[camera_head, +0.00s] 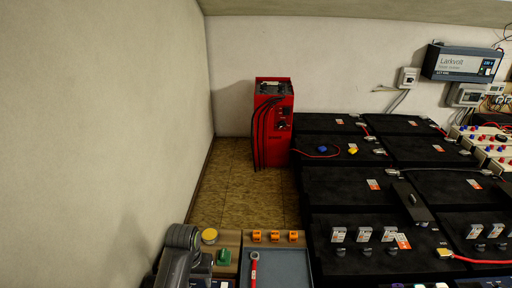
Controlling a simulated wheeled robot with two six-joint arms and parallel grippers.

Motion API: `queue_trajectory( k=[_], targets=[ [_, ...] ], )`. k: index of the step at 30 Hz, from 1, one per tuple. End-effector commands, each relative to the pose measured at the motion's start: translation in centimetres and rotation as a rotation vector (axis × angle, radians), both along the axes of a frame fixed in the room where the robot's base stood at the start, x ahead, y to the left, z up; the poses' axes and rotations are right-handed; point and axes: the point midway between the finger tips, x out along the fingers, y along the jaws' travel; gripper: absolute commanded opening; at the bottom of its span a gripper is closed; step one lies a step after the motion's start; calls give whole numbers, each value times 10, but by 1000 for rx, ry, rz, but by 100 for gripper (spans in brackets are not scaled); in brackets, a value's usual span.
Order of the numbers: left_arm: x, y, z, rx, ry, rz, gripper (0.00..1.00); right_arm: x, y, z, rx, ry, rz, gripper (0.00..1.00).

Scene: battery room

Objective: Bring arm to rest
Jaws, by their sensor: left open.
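My left arm shows as a grey shape at the bottom left, with its left gripper (194,258) low over the left end of the work surface. It looks empty, and its fingers are small and partly cut off by the bottom edge. It is just left of a green knob-like part (224,257) and below a yellow round part (209,236). My right gripper is not in view.
A grey tray (290,266) holds a red-handled wrench (254,268), with orange blocks (275,237) behind it. Black batteries (345,185) fill the right side. A red charger (273,125) stands at the back wall. The floor (245,195) before it is clear.

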Motion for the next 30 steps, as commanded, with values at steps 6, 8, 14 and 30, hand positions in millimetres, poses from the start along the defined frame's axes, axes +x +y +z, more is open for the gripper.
queue_trajectory(
  k=[6, 8, 14, 30],
  targets=[
    [-28, 23, -13, 4, -33, 29, 52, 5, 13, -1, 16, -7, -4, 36],
    [-38, 30, -16, 5, -43, 37, 52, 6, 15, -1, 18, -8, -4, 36],
    [-85, 62, -24, 23, -95, 69, 52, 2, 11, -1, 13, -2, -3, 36],
    [-238, 128, 18, 122, -263, 81, 52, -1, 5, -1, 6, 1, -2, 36]
  ],
)
